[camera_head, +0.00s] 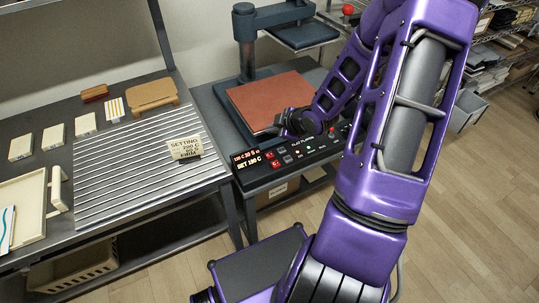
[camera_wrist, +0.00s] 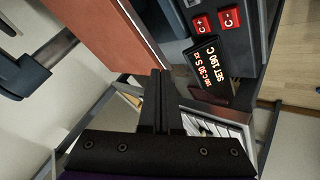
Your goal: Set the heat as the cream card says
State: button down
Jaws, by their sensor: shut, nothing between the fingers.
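The cream card (camera_head: 185,147) stands on the slatted rack in the head view. Its small print starts with SETTING, seems to give 200 C, and ends with FIRM. The press's control panel (camera_head: 305,155) has a lit display (camera_head: 250,160) whose lower line seems to read SET 190 C; it also shows turned in the wrist view (camera_wrist: 206,66). Beside it in the wrist view are the red C+ button (camera_wrist: 201,24) and C- button (camera_wrist: 229,18). My gripper (camera_wrist: 160,75) is shut and empty, its fingertips apart from both buttons. In the head view it is by the panel's back edge, partly hidden by my arm.
The heat press has a brown-red pad (camera_head: 268,98) behind the panel and a raised dark plate (camera_head: 305,35). The left bench carries cream blocks (camera_head: 53,137), a wooden board (camera_head: 152,94) and a cream tray (camera_head: 30,205).

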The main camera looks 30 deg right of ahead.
jog(key=b, duration=0.6)
send_over(273, 156)
notch_tip(273, 156, down, 7)
jog(key=shift+a+r, duration=0.1)
jog(key=shift+r, duration=0.05)
jog(key=shift+f+b, duration=0.55)
jog(key=shift+f, duration=0.35)
jog(key=shift+f, duration=0.1)
dwell(0.7)
jog(key=shift+f, duration=0.3)
jog(key=shift+f, duration=0.5)
dwell(0.5)
jog(key=shift+r, duration=0.1)
jog(key=shift+r+p, duration=0.75)
jog(key=shift+r, duration=0.05)
